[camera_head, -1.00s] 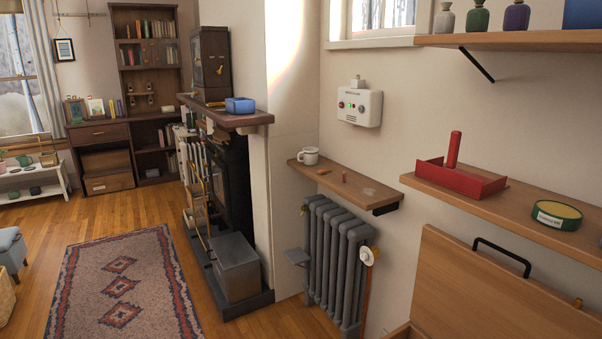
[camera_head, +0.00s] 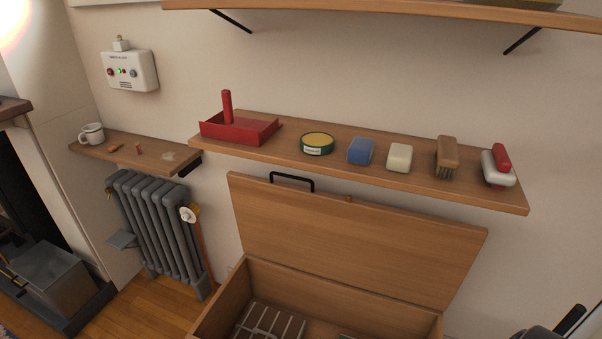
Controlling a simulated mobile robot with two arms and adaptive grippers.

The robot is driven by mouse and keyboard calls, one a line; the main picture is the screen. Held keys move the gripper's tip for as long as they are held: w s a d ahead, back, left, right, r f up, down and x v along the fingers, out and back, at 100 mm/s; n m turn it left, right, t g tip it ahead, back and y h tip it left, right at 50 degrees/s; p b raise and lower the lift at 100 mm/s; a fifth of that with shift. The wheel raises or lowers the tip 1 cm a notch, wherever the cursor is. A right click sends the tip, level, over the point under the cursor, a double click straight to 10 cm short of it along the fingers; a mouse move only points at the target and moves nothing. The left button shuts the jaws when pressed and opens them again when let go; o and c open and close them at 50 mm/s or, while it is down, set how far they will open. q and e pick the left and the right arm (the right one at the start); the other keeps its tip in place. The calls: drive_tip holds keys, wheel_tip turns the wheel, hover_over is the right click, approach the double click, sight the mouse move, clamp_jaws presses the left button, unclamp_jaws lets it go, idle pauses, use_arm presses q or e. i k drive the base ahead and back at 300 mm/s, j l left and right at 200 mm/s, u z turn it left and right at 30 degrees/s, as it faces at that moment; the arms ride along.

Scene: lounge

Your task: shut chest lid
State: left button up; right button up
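A wooden chest (camera_head: 238,298) stands against the wall at the bottom centre of the head view. Its lid (camera_head: 350,235) is open, raised upright and leaning back towards the wall below the shelf. A black handle (camera_head: 292,179) sits on the lid's upper edge, left of its middle. Inside the chest a grey slatted rack (camera_head: 270,322) partly shows; the chest's front is cut off by the picture's lower edge.
A shelf (camera_head: 375,187) just above the lid holds a red dustpan-like tray (camera_head: 240,130), a round tin (camera_head: 317,143), soap-like blocks and brushes. A radiator (camera_head: 158,232) stands left of the chest. A dark object (camera_head: 545,330) shows at bottom right. Another shelf is higher up.

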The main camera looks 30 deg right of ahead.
sight(423, 260)
drive_tip(key=z, duration=1.15)
